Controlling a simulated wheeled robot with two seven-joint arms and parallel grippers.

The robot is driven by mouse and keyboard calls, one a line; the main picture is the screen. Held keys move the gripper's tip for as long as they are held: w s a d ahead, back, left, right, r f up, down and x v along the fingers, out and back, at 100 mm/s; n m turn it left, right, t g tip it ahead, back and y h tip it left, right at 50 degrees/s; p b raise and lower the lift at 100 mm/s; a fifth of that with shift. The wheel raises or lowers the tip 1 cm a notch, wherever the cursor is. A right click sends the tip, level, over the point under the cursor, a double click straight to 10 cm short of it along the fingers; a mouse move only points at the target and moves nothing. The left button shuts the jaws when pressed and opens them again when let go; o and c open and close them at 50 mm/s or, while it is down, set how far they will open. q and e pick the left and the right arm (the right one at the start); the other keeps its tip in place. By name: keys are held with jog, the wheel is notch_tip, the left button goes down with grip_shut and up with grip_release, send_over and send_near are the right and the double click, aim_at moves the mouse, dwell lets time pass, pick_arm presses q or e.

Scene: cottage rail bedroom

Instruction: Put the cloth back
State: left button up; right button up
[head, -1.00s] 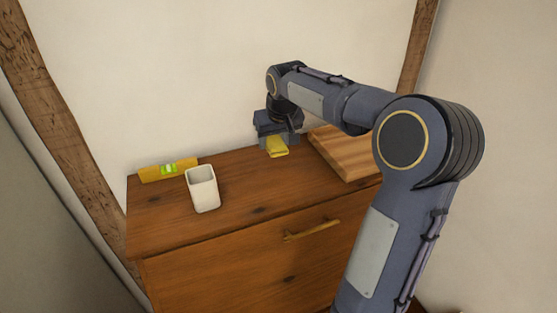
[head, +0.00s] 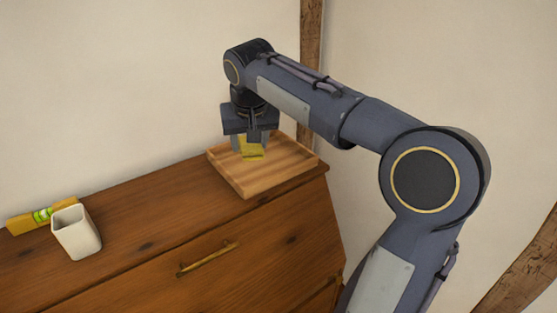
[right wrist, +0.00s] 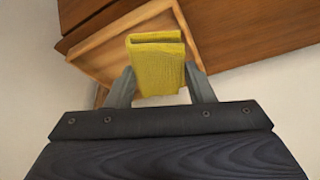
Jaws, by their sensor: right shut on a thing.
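The cloth (head: 252,152) is yellow and folded; it also shows in the right wrist view (right wrist: 157,62). My right gripper (head: 251,143) is shut on it, with a finger on each side of it in the right wrist view (right wrist: 160,86). In the head view the cloth is over the shallow wooden tray (head: 248,187) on the dresser top. I cannot tell whether it touches the tray floor. The gripper hides part of the cloth and the tray's back left. My left gripper is not in view.
The wooden dresser (head: 150,210) carries a white cup (head: 77,238) and a yellow spirit level (head: 27,220) at its left. The dresser top between cup and tray is clear. The wall stands close behind the tray.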

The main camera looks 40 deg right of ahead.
jog(key=w+d+f+p, duration=0.3)
jog(key=w+d+f, duration=0.1)
jog(key=w+d, duration=0.2)
send_near(260, 162)
jog(key=shift+w+d+f, duration=0.15)
jog(key=shift+w+f, duration=0.3)
jog(key=shift+w, duration=0.2)
jog(key=shift+w+d+f, duration=0.25)
jog(key=shift+d+f, duration=0.05)
jog(key=shift+f, duration=0.2)
notch_tip(260, 162, down, 3)
jog(key=shift+w+d+f+p, duration=0.2)
jog(key=shift+p, duration=0.25)
jog(key=shift+f, duration=0.2)
jog(key=shift+f, duration=0.15)
jog(key=o, duration=0.9)
jog(key=shift+o, duration=0.2)
